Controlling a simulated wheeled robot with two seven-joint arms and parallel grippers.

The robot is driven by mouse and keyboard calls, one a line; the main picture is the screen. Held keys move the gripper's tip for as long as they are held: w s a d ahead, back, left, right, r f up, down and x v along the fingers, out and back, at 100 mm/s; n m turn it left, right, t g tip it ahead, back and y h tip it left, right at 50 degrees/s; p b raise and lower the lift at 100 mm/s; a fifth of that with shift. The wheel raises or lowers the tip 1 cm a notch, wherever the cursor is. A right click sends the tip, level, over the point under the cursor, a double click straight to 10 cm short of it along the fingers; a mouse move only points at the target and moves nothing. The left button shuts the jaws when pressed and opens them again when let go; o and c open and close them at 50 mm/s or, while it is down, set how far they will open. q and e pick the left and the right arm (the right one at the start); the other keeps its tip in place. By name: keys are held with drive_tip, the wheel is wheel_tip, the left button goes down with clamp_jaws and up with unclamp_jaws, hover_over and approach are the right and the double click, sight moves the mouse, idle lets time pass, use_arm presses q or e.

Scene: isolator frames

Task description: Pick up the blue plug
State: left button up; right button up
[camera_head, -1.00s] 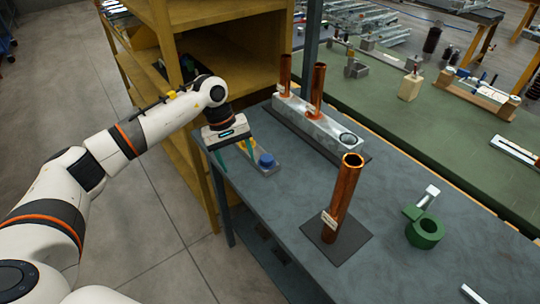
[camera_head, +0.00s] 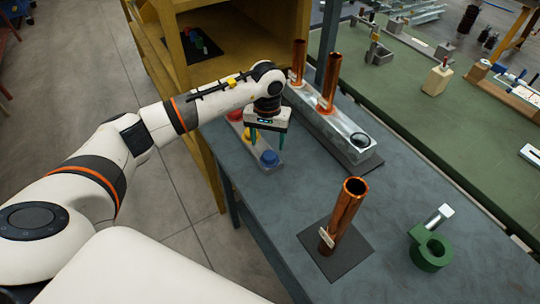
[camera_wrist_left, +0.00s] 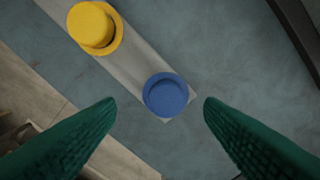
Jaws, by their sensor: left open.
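The blue plug (camera_head: 269,158) sits at the near end of a grey strip-shaped holder (camera_head: 262,167) on the table. In the left wrist view the blue plug (camera_wrist_left: 166,94) is round and lies ahead of and between the fingertips, with clear space on both sides. My left gripper (camera_head: 267,143) is open above the holder, its green fingers pointing down; it also shows in the left wrist view (camera_wrist_left: 160,108). It holds nothing. My right gripper is not in view.
A yellow plug (camera_wrist_left: 93,27) and a red plug (camera_head: 235,115) sit farther along the holder. A metal block (camera_head: 340,135) with copper tubes stands behind to the right. A copper tube (camera_head: 344,210) stands on a dark mat. A green ring part (camera_head: 431,251) lies at right.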

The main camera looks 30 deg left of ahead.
sight(270, 154)
use_arm(q)
drive_tip(key=shift+s+d+f+p, duration=0.1)
drive_tip(key=shift+d+f+p, duration=0.1)
drive_tip(key=shift+f+p, duration=0.3)
drive_tip(key=shift+s+d+f+p, duration=0.1)
drive_tip(key=shift+d+f+p, duration=0.1)
drive_tip(key=shift+f+p, duration=0.2)
wheel_tip(270, 154, down, 2)
drive_tip(key=shift+f, duration=0.25)
drive_tip(key=shift+f+p, duration=0.25)
drive_tip(key=shift+p, duration=0.05)
drive_tip(key=shift+f, duration=0.1)
drive_tip(key=c, duration=1.1)
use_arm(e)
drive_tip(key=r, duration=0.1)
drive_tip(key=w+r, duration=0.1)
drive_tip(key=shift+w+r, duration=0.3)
use_arm(q)
drive_tip(key=shift+o, duration=0.2)
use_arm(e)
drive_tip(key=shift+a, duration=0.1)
